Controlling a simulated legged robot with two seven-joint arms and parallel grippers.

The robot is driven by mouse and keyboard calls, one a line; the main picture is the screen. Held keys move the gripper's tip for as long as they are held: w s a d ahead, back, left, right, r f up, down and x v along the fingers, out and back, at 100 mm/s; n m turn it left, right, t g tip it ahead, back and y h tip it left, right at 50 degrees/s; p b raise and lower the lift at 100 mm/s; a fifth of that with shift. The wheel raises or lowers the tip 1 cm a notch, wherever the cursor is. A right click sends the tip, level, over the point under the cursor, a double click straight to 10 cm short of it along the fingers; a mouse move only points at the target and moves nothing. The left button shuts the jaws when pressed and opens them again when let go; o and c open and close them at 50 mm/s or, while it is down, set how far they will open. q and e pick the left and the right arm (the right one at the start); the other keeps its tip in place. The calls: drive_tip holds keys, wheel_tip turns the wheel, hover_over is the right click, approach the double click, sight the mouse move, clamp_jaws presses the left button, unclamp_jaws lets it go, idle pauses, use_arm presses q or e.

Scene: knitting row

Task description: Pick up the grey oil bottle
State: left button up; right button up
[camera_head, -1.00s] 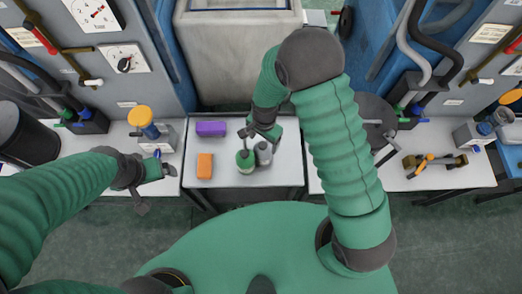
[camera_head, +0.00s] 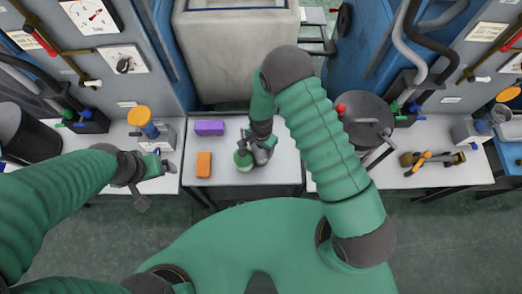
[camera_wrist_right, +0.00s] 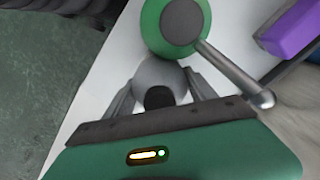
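The grey oil bottle (camera_wrist_right: 158,76) has a dark cap and stands on the white table in the middle. My right gripper (camera_wrist_right: 160,84) is low over it, with one finger on each side of the bottle in the right wrist view. The fingers look spread; contact with the bottle cannot be made out. In the head view the hand (camera_head: 262,150) covers much of the bottle. A green oil can (camera_head: 243,160) with a grey spout stands close beside it, to the left. My left gripper (camera_head: 166,168) is over the left table, away from the bottle; its fingers are too small to judge.
A purple block (camera_head: 209,128) and an orange block (camera_head: 204,165) lie left of the green can. The can's spout (camera_wrist_right: 235,75) reaches close to my right gripper. A dark round pan (camera_head: 366,120) with a red knob is to the right.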

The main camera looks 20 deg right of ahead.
drive_tip(key=c, duration=0.5)
drive_tip(key=shift+a, duration=0.2)
drive_tip(key=shift+c, duration=1.3)
